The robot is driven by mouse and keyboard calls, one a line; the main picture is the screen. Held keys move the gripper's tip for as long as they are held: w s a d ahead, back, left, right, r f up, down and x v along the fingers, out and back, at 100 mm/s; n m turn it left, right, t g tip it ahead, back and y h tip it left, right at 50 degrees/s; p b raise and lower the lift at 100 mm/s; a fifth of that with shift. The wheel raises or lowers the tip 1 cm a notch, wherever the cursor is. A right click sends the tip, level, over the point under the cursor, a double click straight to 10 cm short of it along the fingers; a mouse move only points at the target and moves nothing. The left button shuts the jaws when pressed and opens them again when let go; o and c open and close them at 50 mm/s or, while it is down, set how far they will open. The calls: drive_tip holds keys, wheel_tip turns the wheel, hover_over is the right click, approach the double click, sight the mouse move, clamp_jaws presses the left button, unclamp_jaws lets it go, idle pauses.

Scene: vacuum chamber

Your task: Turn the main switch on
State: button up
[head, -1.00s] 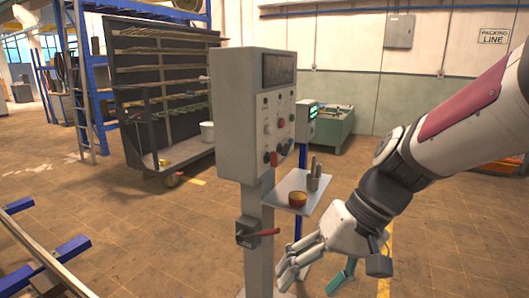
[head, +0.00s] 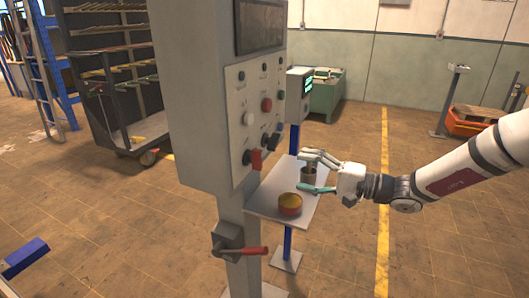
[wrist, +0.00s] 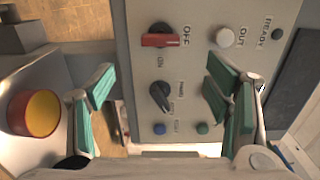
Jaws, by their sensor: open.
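A red rotary switch (head: 255,158) sits at the lower front of the grey control panel (head: 236,100). The wrist view shows the red switch (wrist: 160,40) close up, with OFF and ON labels; its bar lies in line with OFF. My gripper (head: 308,172) is open and empty, to the right of the panel and over the small shelf in the picture. In the wrist view its green-padded fingers (wrist: 160,100) stand wide apart with the panel face beyond them. The red switch is outside the fingers, towards the top of that view.
A black selector (wrist: 160,96) and small buttons share the panel. A red lever (head: 240,250) juts from the post below.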

sight(262, 161)
drive_tip(key=x, duration=1.3)
drive_tip(key=shift+w+a, duration=0.1)
drive_tip(key=shift+a, duration=0.25)
drive_tip(key=c, duration=1.2)
